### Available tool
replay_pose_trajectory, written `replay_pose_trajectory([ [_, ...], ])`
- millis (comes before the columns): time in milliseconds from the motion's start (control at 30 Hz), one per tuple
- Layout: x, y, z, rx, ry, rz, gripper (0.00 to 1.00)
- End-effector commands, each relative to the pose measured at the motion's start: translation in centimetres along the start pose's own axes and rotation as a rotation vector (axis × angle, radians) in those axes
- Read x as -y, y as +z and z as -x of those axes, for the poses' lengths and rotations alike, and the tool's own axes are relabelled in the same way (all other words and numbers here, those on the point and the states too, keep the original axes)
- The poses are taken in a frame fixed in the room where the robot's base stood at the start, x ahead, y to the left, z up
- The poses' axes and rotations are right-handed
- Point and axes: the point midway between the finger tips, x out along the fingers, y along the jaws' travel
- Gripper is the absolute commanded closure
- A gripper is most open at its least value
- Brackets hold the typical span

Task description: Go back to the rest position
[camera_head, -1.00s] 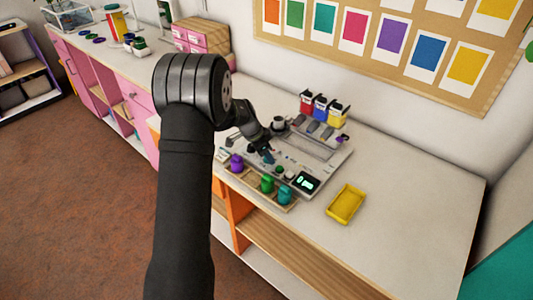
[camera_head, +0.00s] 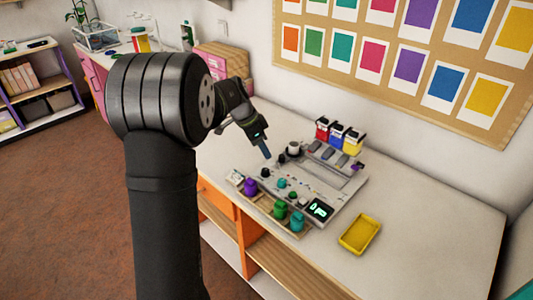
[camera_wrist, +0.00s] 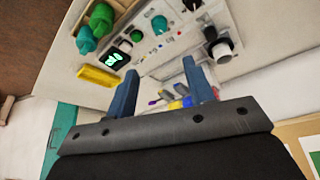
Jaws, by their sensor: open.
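My gripper (camera_head: 266,152) hangs above the left back part of a grey bead board machine (camera_head: 315,180) on the white counter. In the wrist view its two blue fingers (camera_wrist: 160,92) stand apart with nothing between them, so it is open and empty. The machine has a small lit display (camera_head: 319,209) at its front right corner. My black arm fills the middle left of the head view and hides part of the counter.
Purple (camera_head: 250,187), green (camera_head: 280,209) and teal (camera_head: 297,220) containers stand in a wooden rack along the machine's front. Red, blue and yellow boxes (camera_head: 338,137) stand behind it. A yellow tray (camera_head: 360,234) lies to the right. The counter's right side is clear.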

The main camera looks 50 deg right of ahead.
Motion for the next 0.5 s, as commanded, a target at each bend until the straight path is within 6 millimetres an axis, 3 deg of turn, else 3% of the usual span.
replay_pose_trajectory([
  [333,0.00,0.00,0.21,0.000,0.000,0.000,0.51],
  [500,-0.01,-0.01,-0.69,0.001,0.001,0.000,0.51],
])
